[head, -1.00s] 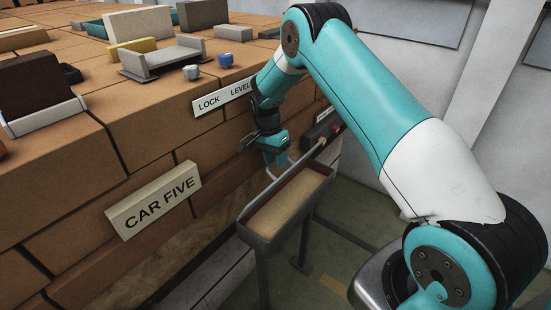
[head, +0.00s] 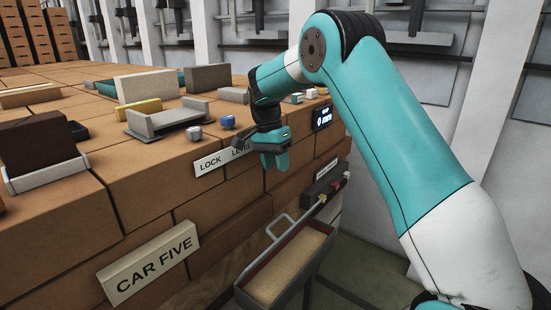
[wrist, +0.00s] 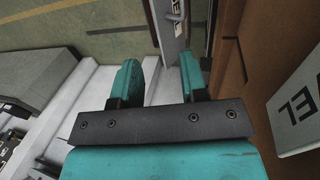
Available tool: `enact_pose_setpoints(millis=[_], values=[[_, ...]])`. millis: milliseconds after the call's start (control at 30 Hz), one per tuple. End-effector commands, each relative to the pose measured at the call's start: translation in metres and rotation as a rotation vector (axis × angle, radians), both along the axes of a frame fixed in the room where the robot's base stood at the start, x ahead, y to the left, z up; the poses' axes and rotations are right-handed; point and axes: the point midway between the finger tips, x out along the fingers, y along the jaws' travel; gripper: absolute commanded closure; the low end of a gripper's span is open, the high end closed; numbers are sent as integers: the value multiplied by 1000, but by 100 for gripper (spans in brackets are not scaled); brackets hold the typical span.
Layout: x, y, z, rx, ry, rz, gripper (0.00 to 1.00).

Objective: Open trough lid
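The trough (head: 262,302) is a grey open-topped box at the brick stack's side, with tan grainy fill showing inside. A thin grey looped handle (head: 283,222) stands up along its far left edge, where the lid looks raised, though its panel shows only edge-on. My gripper (head: 276,163) is above the handle and apart from it, in front of the bricks. In the wrist view my gripper (wrist: 160,80) is open, with nothing between its teal fingers. A narrow grey part (wrist: 172,35) lies beyond the fingers, and I cannot tell whether it is the trough.
The brick stack (head: 140,190) fills the left, with a CAR FIVE plate (head: 148,263) and a LOCK LEVEL plate (head: 215,161). A dark bracket with small knobs (head: 327,186) is beyond the trough. Loose blocks (head: 170,120) lie on top. Right of the trough is open floor.

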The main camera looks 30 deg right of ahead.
Motion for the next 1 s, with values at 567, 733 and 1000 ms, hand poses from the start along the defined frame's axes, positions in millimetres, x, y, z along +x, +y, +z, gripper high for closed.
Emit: enact_pose_setpoints(millis=[567,733,1000], values=[[-5,7,19,10,-7,49,92],[-42,52,49,79,-61,387,100],[-194,160,82,303,-232,1250,100]])
